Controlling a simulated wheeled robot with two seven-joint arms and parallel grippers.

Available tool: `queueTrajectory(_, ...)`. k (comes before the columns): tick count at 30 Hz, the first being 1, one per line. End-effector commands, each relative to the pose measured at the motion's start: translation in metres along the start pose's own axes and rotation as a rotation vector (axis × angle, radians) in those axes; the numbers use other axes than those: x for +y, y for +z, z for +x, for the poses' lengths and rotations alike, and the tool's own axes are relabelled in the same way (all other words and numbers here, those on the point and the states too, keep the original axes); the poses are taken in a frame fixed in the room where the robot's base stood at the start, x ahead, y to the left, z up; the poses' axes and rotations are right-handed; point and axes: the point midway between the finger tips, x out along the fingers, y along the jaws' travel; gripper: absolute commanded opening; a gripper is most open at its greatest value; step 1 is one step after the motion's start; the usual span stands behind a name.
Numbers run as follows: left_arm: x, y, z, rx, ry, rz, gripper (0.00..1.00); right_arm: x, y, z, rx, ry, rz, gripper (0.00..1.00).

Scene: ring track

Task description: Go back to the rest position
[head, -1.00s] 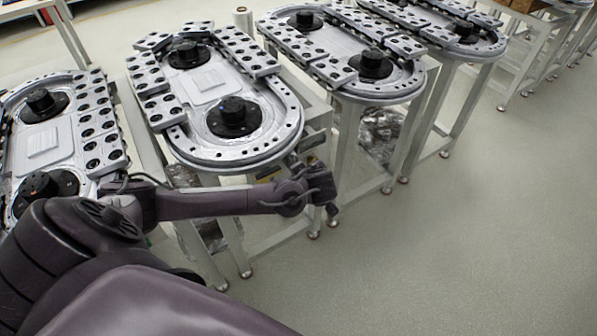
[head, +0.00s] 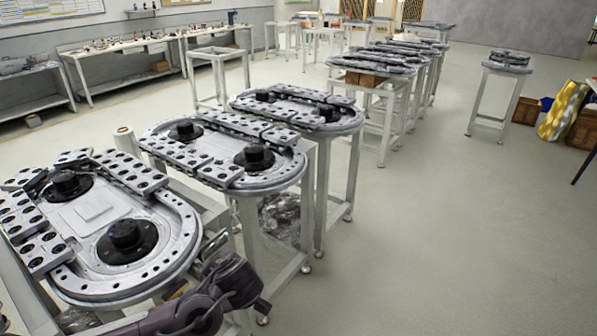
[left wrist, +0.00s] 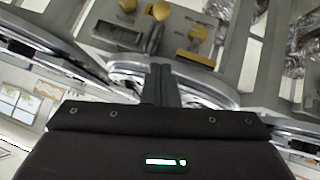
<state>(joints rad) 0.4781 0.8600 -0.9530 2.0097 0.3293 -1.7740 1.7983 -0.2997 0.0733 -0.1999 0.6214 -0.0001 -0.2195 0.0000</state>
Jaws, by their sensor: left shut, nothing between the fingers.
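My left gripper (left wrist: 161,82) shows in the left wrist view with its two fingers together and nothing between them. In the head view my left arm comes in at the bottom, its wrist close to the front rim of the nearest ring track (head: 178,268). Whether the arm touches that track cannot be told. The track is a grey oval with black round hubs and drilled metal blocks on its left and far sides. My right gripper is not in view.
A second ring track (head: 285,172) and a third (head: 345,122) stand behind on metal-legged stands. More stands line up farther back. A lone small stand (head: 500,85) is at the right. Workbenches (head: 110,52) line the far left.

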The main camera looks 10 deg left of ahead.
Motion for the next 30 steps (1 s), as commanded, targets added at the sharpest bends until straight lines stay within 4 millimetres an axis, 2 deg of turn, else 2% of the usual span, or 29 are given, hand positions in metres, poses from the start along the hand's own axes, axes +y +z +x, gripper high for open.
queueTrajectory(2, 0.001, 0.006, 0.009, -0.01, -0.001, 0.032, 0.0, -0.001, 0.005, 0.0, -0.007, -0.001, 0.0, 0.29)
queueTrajectory(5, 0.004, 0.026, 0.04, -0.046, 0.008, 0.147, 0.0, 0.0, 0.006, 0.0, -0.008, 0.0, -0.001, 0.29)
queueTrajectory(8, -0.004, 0.064, 0.094, -0.111, 0.024, 0.346, 0.0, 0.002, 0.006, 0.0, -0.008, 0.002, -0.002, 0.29)
queueTrajectory(9, -0.013, 0.083, 0.117, -0.143, 0.033, 0.436, 0.0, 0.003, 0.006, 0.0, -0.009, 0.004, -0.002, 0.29)
queueTrajectory(11, -0.033, 0.112, 0.148, -0.193, 0.049, 0.561, 0.0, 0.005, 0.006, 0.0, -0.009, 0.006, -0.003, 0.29)
queueTrajectory(12, -0.049, 0.131, 0.166, -0.225, 0.06, 0.637, 0.0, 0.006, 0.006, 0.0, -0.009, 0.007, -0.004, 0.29)
queueTrajectory(14, -0.076, 0.16, 0.188, -0.274, 0.077, 0.743, 0.0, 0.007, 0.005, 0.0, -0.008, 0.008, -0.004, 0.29)
queueTrajectory(15, -0.097, 0.179, 0.201, -0.307, 0.09, 0.807, 0.0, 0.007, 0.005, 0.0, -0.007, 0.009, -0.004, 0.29)
queueTrajectory(17, -0.131, 0.208, 0.215, -0.356, 0.109, 0.895, 0.0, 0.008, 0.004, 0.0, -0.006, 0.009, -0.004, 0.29)
queueTrajectory(18, -0.154, 0.227, 0.222, -0.389, 0.123, 0.949, 0.0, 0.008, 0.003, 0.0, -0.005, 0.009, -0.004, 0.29)
queueTrajectory(20, -0.19, 0.255, 0.229, -0.437, 0.147, 1.022, 0.0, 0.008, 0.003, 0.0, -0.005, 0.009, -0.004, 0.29)
queueTrajectory(21, -0.214, 0.274, 0.231, -0.469, 0.164, 1.067, 0.0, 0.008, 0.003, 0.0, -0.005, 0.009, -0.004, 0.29)
queueTrajectory(23, -0.252, 0.301, 0.23, -0.516, 0.19, 1.128, 0.0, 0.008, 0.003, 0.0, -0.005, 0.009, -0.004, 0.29)
queueTrajectory(25, -0.296, 0.331, 0.223, -0.569, 0.223, 1.192, 0.0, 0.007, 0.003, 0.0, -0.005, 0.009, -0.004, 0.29)
queueTrajectory(27, -0.339, 0.359, 0.212, -0.619, 0.257, 1.246, 0.0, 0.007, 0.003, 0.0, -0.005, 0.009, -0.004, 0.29)
queueTrajectory(30, -0.391, 0.393, 0.192, -0.678, 0.302, 1.305, 0.0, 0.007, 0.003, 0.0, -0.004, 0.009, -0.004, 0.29)
